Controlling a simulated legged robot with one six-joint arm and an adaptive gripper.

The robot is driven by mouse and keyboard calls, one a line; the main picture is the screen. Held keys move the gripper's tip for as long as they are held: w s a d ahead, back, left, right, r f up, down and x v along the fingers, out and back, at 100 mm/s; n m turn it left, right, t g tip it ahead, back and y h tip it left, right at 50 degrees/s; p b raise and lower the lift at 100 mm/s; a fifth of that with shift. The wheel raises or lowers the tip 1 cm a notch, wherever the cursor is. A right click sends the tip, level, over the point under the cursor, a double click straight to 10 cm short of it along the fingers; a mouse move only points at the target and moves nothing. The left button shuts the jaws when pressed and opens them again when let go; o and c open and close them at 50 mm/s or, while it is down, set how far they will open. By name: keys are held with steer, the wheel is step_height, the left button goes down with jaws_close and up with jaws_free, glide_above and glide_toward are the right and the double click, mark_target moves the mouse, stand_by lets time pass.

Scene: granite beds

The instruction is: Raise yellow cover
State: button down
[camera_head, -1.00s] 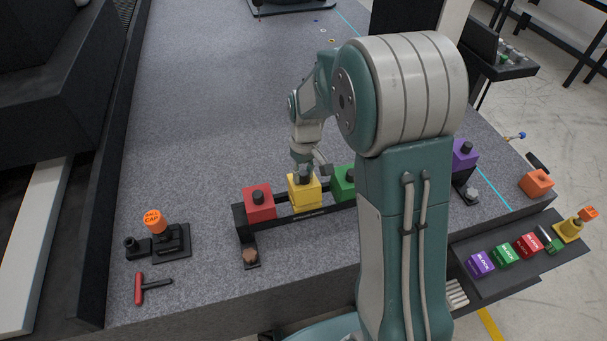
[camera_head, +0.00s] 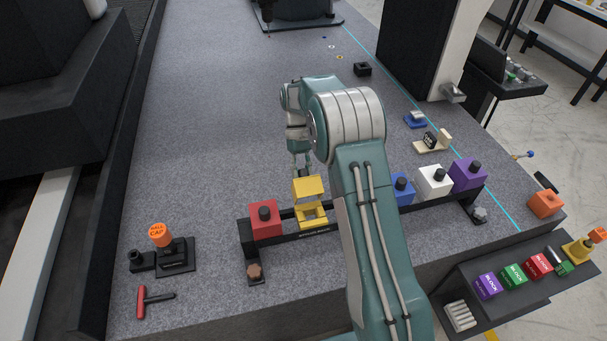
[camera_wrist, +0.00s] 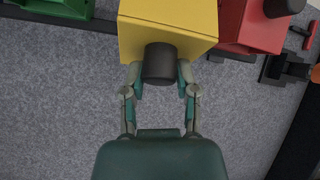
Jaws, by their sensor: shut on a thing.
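The yellow cover (camera_head: 308,187) is up off its yellow base (camera_head: 311,216) on the black rack, with a gap between them at the front. It looks tilted in the head view. My gripper (camera_head: 302,170) is behind and above it. In the wrist view my gripper (camera_wrist: 160,72) has its two fingers closed on either side of the black knob (camera_wrist: 160,62) of the yellow cover (camera_wrist: 168,25). The knob is hidden in the head view.
A red cover (camera_head: 264,220) stands left of it on the rack. Blue (camera_head: 402,190), white (camera_head: 434,181) and purple (camera_head: 467,175) covers stand to the right. My arm hides the green one, partly seen in the wrist view (camera_wrist: 60,8).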

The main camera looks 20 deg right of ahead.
mark_target(301, 172)
steer(key=shift+w+f, duration=0.5)
steer(key=shift+w, duration=0.2)
steer(key=shift+w+d+f, duration=0.1)
steer(key=shift+w+f, duration=0.65)
steer(key=shift+f, duration=0.15)
steer(key=shift+w+f+g, duration=0.25)
steer(key=shift+f+g, duration=0.35)
steer(key=shift+d, duration=0.1)
steer(key=shift+c, duration=2.3)
jaws_free()
steer(key=shift+d, duration=0.1)
steer(key=shift+o, duration=0.3)
steer(key=shift+d, duration=0.15)
